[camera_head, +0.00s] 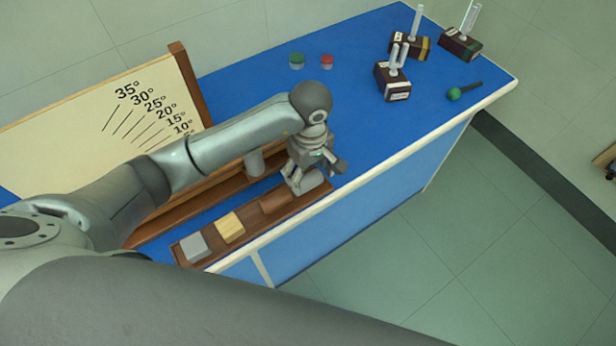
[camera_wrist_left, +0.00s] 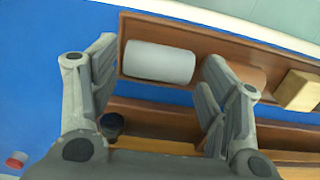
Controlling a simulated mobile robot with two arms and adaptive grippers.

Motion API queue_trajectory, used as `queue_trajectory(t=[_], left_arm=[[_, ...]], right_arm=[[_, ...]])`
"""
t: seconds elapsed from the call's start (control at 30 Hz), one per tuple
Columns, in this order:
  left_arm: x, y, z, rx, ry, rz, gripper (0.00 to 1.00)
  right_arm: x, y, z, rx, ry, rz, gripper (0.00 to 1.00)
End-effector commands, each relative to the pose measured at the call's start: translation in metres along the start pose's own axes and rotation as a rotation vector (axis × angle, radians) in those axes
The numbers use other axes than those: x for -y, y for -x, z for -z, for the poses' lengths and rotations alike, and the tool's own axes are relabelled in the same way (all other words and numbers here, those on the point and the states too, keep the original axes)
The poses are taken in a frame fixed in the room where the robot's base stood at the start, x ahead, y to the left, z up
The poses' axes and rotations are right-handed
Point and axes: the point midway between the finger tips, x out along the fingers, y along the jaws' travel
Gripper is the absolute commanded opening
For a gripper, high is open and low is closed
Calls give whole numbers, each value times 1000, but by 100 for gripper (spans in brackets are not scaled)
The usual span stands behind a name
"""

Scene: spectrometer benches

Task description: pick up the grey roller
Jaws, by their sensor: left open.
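The grey roller (camera_wrist_left: 158,63) is a light grey cylinder lying on its side at one end of a brown wooden tray (camera_wrist_left: 200,40). In the head view the roller (camera_head: 311,181) is partly hidden by my left gripper (camera_head: 310,178). My left gripper is open and above the roller, pointing down. In the left wrist view its two fingers (camera_wrist_left: 155,95) stand apart, with the roller showing between and beyond them. I cannot tell whether a finger touches it. My right gripper is not in view.
In the tray beside the roller lie a brown roller (camera_head: 274,201), a yellow wooden block (camera_head: 230,228) and a grey block (camera_head: 193,246). An angle board (camera_head: 120,115) stands behind. Small dark stands (camera_head: 393,82) and red and green caps (camera_head: 327,61) sit farther right on the blue bench.

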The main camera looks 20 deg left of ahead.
Motion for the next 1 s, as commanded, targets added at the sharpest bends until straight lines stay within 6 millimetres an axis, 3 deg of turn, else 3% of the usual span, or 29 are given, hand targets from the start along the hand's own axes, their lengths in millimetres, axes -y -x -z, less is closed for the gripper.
queue_trajectory(t=[0.2,0.47,0.73,1.0], left_arm=[[0,-23,0,1,1,0,70],[0,-26,0,0,-1,-2,70],[0,-26,0,0,0,-2,38],[0,-25,0,-1,0,-3,37]], right_arm=[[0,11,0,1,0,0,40],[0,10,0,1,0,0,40],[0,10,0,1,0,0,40],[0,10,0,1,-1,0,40]])
